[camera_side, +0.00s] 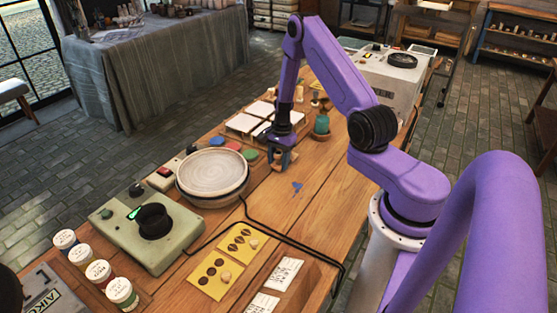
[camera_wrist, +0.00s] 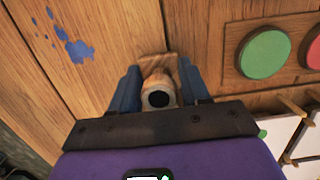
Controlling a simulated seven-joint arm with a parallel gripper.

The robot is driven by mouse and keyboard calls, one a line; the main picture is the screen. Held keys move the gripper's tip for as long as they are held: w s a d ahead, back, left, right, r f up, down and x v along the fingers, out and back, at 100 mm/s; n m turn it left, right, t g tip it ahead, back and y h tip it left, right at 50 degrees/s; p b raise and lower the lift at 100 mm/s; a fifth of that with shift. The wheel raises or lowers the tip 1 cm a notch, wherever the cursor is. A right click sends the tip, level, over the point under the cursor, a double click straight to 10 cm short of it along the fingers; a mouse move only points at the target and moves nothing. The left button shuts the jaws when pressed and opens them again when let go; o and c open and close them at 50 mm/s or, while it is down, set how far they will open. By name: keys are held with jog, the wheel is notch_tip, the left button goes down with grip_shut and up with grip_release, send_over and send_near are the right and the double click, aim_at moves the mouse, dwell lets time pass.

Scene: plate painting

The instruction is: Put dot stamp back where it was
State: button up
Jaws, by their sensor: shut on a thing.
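My gripper (camera_side: 283,160) hangs low over the wooden table, just right of the colour pads. In the wrist view, its two blue fingers (camera_wrist: 160,84) are shut on a small pale wooden stamp with a black round end (camera_wrist: 158,98), which I take for the dot stamp. A square wooden piece (camera_wrist: 157,62) shows just beyond it; I cannot tell if the two touch. In the side view the fingers hide the stamp. A yellow card with dark dots (camera_side: 207,281) lies near the front, with a small wooden knob (camera_side: 226,276) on it.
A round plate (camera_side: 213,172) sits on a turntable left of my gripper. Green (camera_wrist: 264,54) and red pads lie close by. Blue paint spots (camera_side: 297,187) mark otherwise clear table.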

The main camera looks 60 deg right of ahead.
jog(key=shift+f, duration=0.15)
jog(key=o, duration=0.9)
jog(key=shift+c, duration=0.2)
